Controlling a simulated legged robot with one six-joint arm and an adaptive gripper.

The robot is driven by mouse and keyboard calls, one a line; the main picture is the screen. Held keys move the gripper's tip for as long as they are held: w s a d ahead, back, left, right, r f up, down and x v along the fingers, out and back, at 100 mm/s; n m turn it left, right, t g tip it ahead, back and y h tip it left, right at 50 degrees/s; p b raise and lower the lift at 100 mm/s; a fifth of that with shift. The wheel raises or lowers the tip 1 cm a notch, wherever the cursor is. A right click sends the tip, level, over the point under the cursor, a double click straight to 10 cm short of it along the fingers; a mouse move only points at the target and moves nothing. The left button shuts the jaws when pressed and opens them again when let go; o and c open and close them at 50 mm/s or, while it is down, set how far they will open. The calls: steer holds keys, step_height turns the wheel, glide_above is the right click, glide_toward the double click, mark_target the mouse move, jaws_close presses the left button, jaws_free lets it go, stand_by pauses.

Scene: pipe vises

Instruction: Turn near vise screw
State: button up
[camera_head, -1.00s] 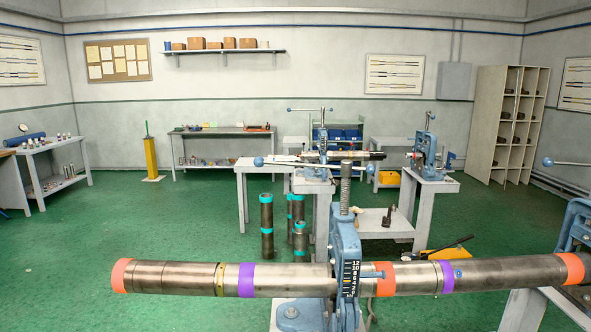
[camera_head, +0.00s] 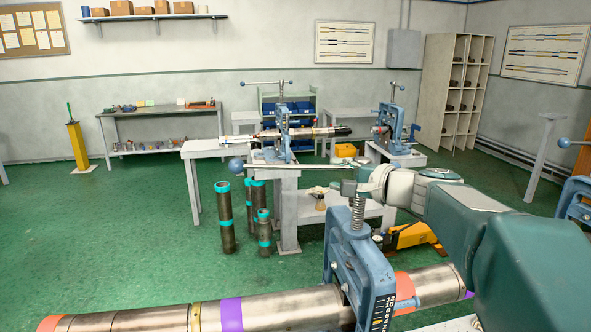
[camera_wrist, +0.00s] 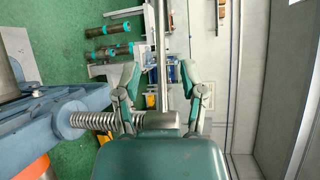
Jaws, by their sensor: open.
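The near vise (camera_head: 362,262) is a blue frame with a number scale, gripping a long steel pipe (camera_head: 270,312) with purple and orange bands. Its threaded screw (camera_head: 357,212) stands upright on top; in the wrist view the screw (camera_wrist: 95,122) shows at left. A thin handle bar (camera_head: 290,167) with a blue ball end runs left from the screw top. My gripper (camera_head: 352,180) is at the screw top, coming from the right. In the wrist view my gripper (camera_wrist: 160,78) is open, its fingers on either side of the bar (camera_wrist: 162,45), with gaps. The bar's other end is hidden.
Two more vises stand behind, one holding a pipe (camera_head: 305,132), the other on a pedestal (camera_head: 390,125). Another blue vise (camera_head: 577,200) is at the right edge. Banded pipes (camera_head: 225,215) stand on the green floor. The floor at left is open.

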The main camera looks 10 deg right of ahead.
mark_target(303, 169)
steer(key=x, duration=0.9)
steer(key=shift+w+a+f, duration=0.1)
steer(key=shift+w+a, duration=0.05)
steer(key=shift+a, duration=0.3)
steer(key=shift+w+a, duration=0.15)
steer(key=shift+w, duration=0.3)
steer(key=shift+c, duration=0.3)
jaws_close()
